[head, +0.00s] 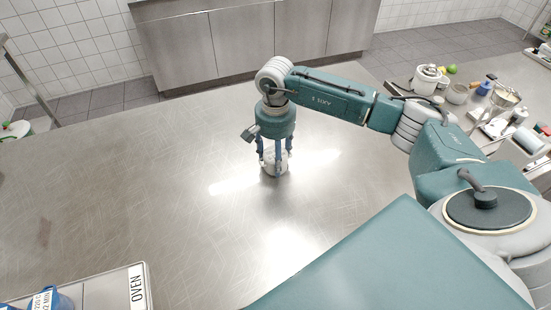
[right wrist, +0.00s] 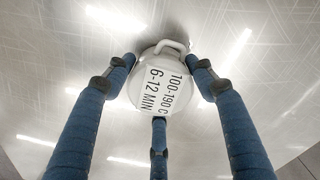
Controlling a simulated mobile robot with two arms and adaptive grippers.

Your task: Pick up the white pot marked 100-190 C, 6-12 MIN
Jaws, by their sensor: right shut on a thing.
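The white pot (head: 267,163) is on or just above the steel table, under my right gripper (head: 275,160), near the middle of the head view. In the right wrist view the pot (right wrist: 147,92) shows its label "100-190 C, 6-12 MIN" and a white loop handle at its top. The three blue fingers of my right gripper (right wrist: 160,85) are closed around the pot. Whether the pot's base touches the table cannot be told. My left gripper is not in view.
The steel table (head: 120,190) is bare around the pot. Pots and kitchen items, including a white lidded pot (head: 426,80), crowd the right. Steel cabinets (head: 240,42) stand behind.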

